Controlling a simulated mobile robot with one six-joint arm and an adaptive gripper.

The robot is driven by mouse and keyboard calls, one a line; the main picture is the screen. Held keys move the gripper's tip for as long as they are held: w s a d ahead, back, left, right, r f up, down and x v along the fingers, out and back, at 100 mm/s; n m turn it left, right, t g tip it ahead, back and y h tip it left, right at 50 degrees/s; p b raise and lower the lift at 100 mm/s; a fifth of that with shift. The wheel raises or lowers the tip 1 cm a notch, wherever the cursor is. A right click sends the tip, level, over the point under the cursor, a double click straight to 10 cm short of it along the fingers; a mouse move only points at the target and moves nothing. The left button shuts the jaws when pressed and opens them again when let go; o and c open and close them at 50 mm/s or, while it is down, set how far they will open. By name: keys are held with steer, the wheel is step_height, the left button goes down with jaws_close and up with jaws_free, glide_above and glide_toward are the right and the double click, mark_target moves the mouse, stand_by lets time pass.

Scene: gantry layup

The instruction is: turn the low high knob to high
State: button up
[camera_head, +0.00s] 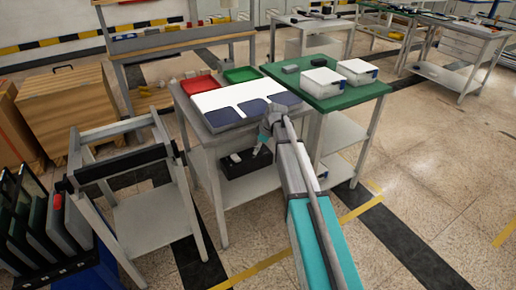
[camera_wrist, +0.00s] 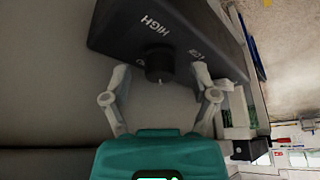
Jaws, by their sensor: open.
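In the wrist view, a black round knob (camera_wrist: 160,66) sticks out from a dark box (camera_wrist: 150,25). The word HIGH is printed left of and above the knob, and a smaller label, too small to read surely, is at its right. A small pale mark shows at the knob's lower edge. My gripper (camera_wrist: 162,72) is open, one finger on each side of the knob, with gaps between fingers and knob. In the head view my gripper (camera_head: 261,146) is at the front of the grey table (camera_head: 216,139); the knob cannot be made out there.
The table bears a red tray (camera_head: 199,84), a green tray (camera_head: 242,75) and a white sheet (camera_head: 238,95). A black bin (camera_head: 243,168) sits on its lower shelf. A green-topped table (camera_head: 345,95) with white boxes adjoins at right. A grey stand (camera_head: 150,225) is at left.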

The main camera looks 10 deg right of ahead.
jaws_close()
steer(key=shift+m, duration=0.4)
steer(key=m+t+h, duration=0.1)
steer(key=m, duration=0.3)
steer(key=shift+s+a, duration=0.1)
steer(key=shift+s, duration=0.05)
steer(key=m+t+h, duration=0.1)
steer(key=m+h, duration=0.1)
steer(key=m, duration=0.3)
steer(key=m+h, duration=0.2)
steer(key=m, duration=0.3)
steer(key=shift+a+m, duration=0.1)
steer(key=shift+m, duration=0.2)
steer(key=m+h, duration=0.1)
steer(key=m, duration=0.3)
steer(key=shift+m+h, duration=0.4)
steer(key=shift+g, duration=0.3)
